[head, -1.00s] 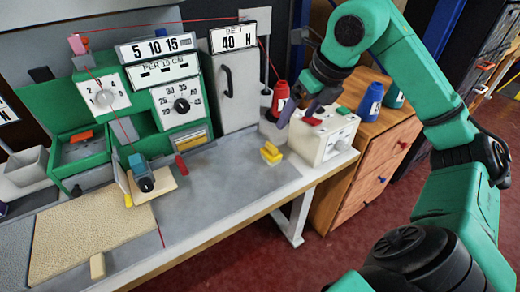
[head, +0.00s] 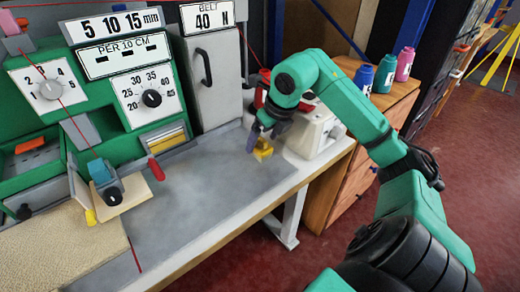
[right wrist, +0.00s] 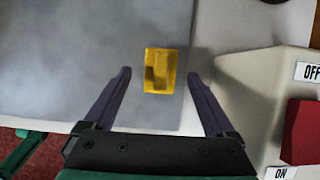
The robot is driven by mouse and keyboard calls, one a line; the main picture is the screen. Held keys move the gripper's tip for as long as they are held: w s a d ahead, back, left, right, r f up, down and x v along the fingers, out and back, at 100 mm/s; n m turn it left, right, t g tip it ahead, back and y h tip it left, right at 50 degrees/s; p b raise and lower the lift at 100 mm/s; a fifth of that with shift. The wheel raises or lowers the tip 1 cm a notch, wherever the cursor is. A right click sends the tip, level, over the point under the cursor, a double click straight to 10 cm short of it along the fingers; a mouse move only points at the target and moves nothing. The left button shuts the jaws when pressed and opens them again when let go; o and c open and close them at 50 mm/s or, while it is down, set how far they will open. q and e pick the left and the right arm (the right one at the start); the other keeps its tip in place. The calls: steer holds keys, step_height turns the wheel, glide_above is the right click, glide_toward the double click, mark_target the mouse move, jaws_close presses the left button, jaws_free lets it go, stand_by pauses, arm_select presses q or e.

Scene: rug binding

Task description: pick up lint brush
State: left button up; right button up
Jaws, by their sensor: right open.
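A small yellow block-like thing (head: 263,149), which I take to be the lint brush, lies on the grey bench top near the white box. It also shows in the right wrist view (right wrist: 160,71), with a darker patch on its face. My right gripper (head: 254,142) is close above it, pointing down. In the right wrist view the right gripper (right wrist: 159,77) is open, with one dark finger on each side of the yellow thing and a gap to both. I cannot tell the exact height between them. My left gripper is not in view.
A white switch box (head: 313,134) stands close to the right of the yellow thing; its ON and OFF labels show in the wrist view. A red-handled tool (head: 155,168) lies left. The grey bench top (head: 205,190) between is clear. Spools (head: 363,77) stand on the wooden cabinet.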

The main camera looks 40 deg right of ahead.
mark_target(263, 140)
steer(key=x, duration=0.3)
steer(key=shift+w+f, duration=0.15)
steer(key=shift+f, duration=0.2)
jaws_close()
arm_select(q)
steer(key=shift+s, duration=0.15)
arm_select(e)
steer(key=shift+r, duration=0.2)
steer(key=shift+r, duration=0.35)
step_height(263, 140, up, 7)
steer(key=p, duration=0.2)
steer(key=shift+w+d+r+p, duration=0.1)
steer(key=shift+r+p, duration=0.15)
steer(key=shift+p, duration=0.15)
arm_select(q)
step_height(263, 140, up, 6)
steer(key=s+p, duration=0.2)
steer(key=p, duration=0.2)
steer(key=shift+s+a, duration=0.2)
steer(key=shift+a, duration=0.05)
arm_select(e)
step_height(263, 140, up, 12)
steer(key=shift+f, duration=0.2)
